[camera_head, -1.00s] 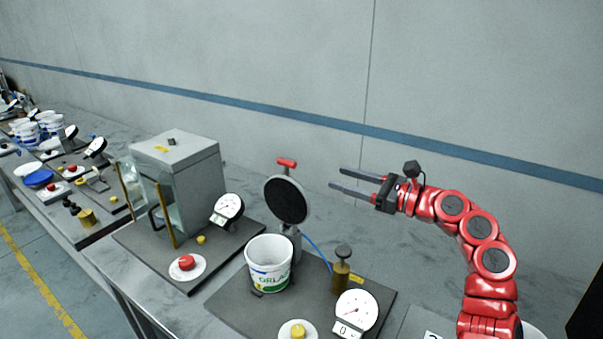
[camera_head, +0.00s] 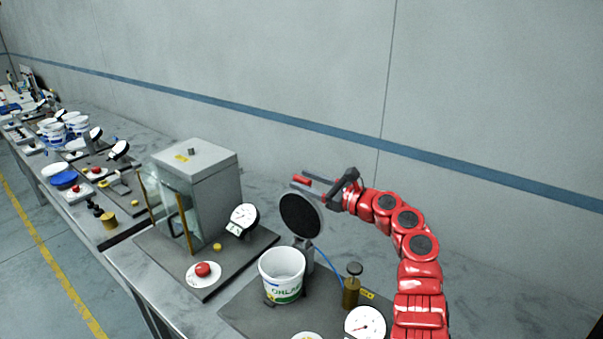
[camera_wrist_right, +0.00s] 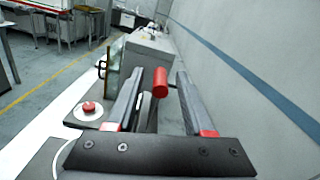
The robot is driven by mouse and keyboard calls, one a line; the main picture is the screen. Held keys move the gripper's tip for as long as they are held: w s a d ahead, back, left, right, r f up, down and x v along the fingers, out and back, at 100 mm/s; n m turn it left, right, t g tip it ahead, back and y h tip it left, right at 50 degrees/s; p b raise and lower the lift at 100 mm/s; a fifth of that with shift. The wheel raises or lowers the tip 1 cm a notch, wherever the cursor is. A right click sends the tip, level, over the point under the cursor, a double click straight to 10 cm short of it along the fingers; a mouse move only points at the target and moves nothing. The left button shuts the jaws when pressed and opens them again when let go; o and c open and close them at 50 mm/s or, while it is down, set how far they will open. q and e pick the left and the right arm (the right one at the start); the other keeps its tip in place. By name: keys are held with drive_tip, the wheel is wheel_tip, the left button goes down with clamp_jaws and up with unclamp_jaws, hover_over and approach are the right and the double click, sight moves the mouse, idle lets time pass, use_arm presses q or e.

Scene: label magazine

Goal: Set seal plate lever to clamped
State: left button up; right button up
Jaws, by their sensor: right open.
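The seal plate (camera_head: 301,216) is a black round disc with a light rim, standing upright on a grey post behind the white bucket (camera_head: 283,275). Its lever has a red handle (camera_head: 301,180) at the top of the disc. In the right wrist view the red handle (camera_wrist_right: 160,82) is between my two fingers, with a gap to the right finger. My right gripper (camera_head: 308,183) is open, its fingers reaching left around the handle just above and behind the disc. Contact cannot be told. My left gripper is not in view.
A grey cabinet with a glass door (camera_head: 198,190) stands to the left, with a white gauge (camera_head: 243,219) and a red button (camera_head: 203,269). A brass pump (camera_head: 351,288) and another gauge (camera_head: 365,325) stand right of the bucket. The wall is behind.

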drive_tip(key=shift+x, duration=0.8)
drive_tip(key=shift+f, duration=0.1)
clamp_jaws()
idle(0.8)
